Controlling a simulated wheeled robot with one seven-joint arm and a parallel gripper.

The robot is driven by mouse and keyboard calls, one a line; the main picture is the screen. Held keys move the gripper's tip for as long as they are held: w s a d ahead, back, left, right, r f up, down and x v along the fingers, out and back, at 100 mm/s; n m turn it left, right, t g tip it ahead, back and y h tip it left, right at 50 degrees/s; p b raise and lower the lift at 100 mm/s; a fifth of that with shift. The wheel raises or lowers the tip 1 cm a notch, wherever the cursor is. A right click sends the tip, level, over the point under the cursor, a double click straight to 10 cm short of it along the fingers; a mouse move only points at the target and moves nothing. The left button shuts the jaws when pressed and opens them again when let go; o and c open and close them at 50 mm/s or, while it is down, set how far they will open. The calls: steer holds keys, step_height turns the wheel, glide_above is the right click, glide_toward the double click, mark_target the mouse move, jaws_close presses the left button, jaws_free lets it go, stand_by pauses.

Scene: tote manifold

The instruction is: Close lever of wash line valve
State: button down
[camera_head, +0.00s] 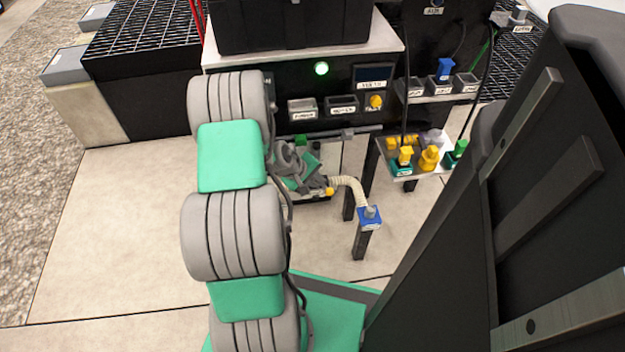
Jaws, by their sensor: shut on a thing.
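My gripper (318,188) is low in front of the workbench, at the end of my grey and green arm. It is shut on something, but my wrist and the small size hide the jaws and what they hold. A small yellow part (330,191) shows right beside it, at the end of a beige ribbed hose (352,185). The hose runs to a blue fitting (369,216) on a dark post. I cannot make out the wash line valve or its lever, or how the lever is turned.
The bench front has a lit green lamp (321,68), labelled sockets (302,109) and a yellow knob (376,102). A small shelf (424,170) at right holds yellow and green fittings, with black cables above. A dark column fills the right. The floor (110,220) at left is clear.

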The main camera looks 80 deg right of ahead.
steer(key=c, duration=1.4)
jaws_free()
steer(key=shift+c, duration=0.2)
steer(key=shift+r, duration=0.1)
steer(key=w+a+r+p, duration=0.4)
steer(key=w+a+p, duration=0.1)
steer(key=w+a, duration=0.4)
steer(key=shift+w+a+p, duration=0.2)
steer(key=shift+a+p, duration=0.1)
steer(key=shift+a, duration=0.95)
